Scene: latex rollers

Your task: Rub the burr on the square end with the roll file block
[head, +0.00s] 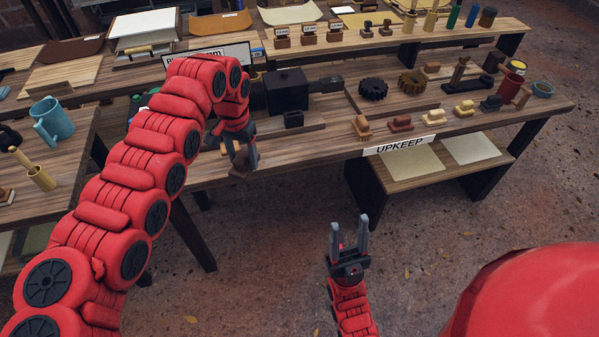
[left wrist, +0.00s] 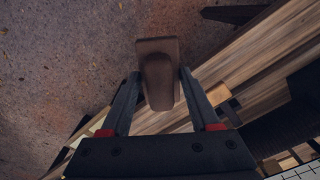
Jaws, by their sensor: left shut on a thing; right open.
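My left gripper (head: 243,160) is shut on a brown block with rounded edges (left wrist: 158,72), which I take to be the roll file block. It holds the block at the front edge of the upkeep table, left of the sign. In the left wrist view the block sits between the two fingertips, with floor and table edge behind it. A small pale wooden piece (left wrist: 231,104) shows right of the fingers; I cannot tell if it is the square end. No burr can be made out. My right gripper (head: 348,240) is open and empty above the floor, in front of the table.
A black box-shaped tool (head: 287,90) and a small black block (head: 293,119) stand right of my left gripper. Dark gears (head: 373,89) and several small brushes and blocks stand farther right. The UPKEEP sign (head: 400,144) hangs on the front edge. A teal mug (head: 52,119) stands on the left table.

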